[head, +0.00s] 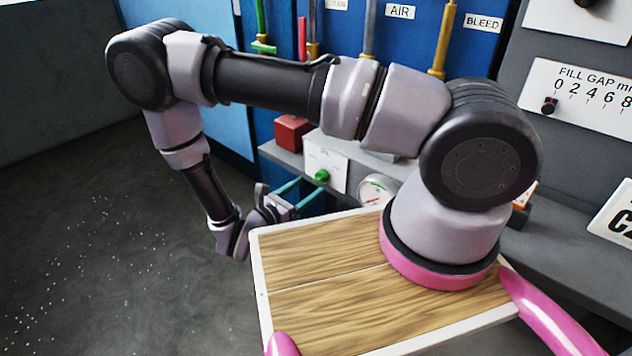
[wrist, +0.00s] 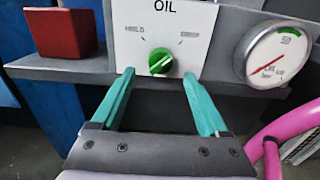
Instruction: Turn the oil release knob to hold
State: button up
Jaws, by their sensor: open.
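The green oil knob (wrist: 160,61) sits on a white panel marked OIL (wrist: 205,62) in the wrist view. A white line on the knob slants up to the right. Small labels stand at upper left and upper right of it, too blurred to read. The knob (head: 321,176) also shows in the head view, on the front of the shelf. My gripper (wrist: 159,74) is open, its two teal fingers pointing at the panel, one on each side below the knob. Nothing is between the fingers. In the head view my gripper (head: 311,187) is just in front of the panel.
A red block (wrist: 60,32) stands left of the panel on the grey shelf (wrist: 65,73). A round gauge (wrist: 275,54) is on the right. Coloured rods with AIR and BLEED labels (head: 483,22) rise behind. Open floor (head: 110,250) lies to the left.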

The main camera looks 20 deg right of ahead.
aim_at(316, 180)
jog(key=shift+x, duration=2.25)
grip_shut()
